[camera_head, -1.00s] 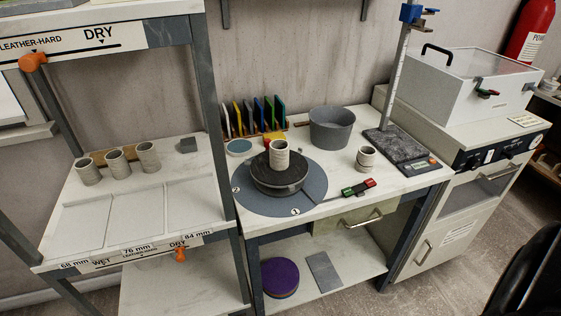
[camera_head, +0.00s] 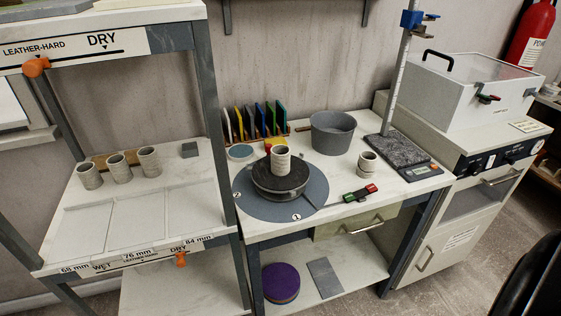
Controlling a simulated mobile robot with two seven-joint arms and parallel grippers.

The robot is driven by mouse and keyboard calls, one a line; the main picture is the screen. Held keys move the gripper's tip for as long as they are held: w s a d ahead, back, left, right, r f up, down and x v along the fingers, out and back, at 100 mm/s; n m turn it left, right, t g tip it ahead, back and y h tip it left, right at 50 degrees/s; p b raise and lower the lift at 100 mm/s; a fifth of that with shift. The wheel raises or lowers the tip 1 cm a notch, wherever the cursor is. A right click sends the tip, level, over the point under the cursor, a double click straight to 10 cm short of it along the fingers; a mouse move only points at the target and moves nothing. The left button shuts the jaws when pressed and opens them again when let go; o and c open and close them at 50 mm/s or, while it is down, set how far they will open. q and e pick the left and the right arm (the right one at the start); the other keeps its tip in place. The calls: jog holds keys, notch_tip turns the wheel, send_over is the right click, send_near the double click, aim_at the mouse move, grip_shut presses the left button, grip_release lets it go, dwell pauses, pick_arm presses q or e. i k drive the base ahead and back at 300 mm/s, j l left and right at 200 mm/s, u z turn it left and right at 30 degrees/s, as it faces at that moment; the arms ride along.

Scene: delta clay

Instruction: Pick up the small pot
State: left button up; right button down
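Several small ribbed clay pots are in view, and I cannot tell which one the task means. One pot (camera_head: 280,160) stands upright on the dark round wheel (camera_head: 278,184) in the middle of the table. A shorter-looking pot (camera_head: 367,163) stands on the table to the right, beside the dark grey base plate of the stand. Three more pots stand in a row on the left shelf: left (camera_head: 89,175), middle (camera_head: 118,167) and right (camera_head: 149,159). Neither of my grippers shows in the head view.
A grey tub (camera_head: 332,132) stands behind the wheel, near a rack of coloured tools (camera_head: 255,121). A tall measuring stand (camera_head: 402,75) is right of the pots. A red-and-green handle (camera_head: 360,193) lies near the table's front edge. The left shelf's front panels (camera_head: 140,212) are bare.

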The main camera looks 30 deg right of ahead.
aim_at(280, 155)
jog(key=l+u, duration=0.1)
jog(key=l, duration=1.55)
